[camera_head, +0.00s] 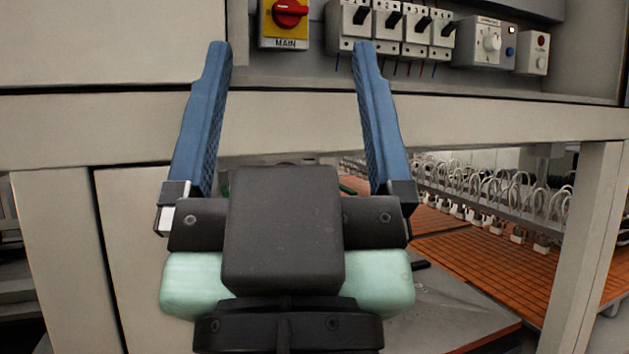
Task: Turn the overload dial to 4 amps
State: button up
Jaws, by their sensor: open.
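The overload dial (491,42) is a small white knob on a grey box (467,49) at the upper right of the panel. The scale around it is too small to read, so I cannot tell its setting. A blue button and a small lit lamp sit on the box beside the dial. My gripper (291,46) is open and empty, with its two blue fingers pointing up toward the panel. It is to the left of the dial and apart from it, and nothing is between the fingers but the view of the panel behind.
A red rotary switch on a yellow plate marked MAIN (286,14) shows between my fingers. Several breakers (391,28) stand between it and the dial. A box with red and white buttons (536,53) is right of the dial. A beige beam (500,121) runs below the panel.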

aim_at(493, 42)
jog(key=i+l, duration=0.1)
jog(key=l, duration=0.35)
jog(key=i+l, duration=0.1)
jog(key=l, duration=0.35)
jog(key=i+l, duration=0.1)
jog(key=l, duration=0.35)
jog(key=i+l, duration=0.1)
jog(key=l, duration=0.4)
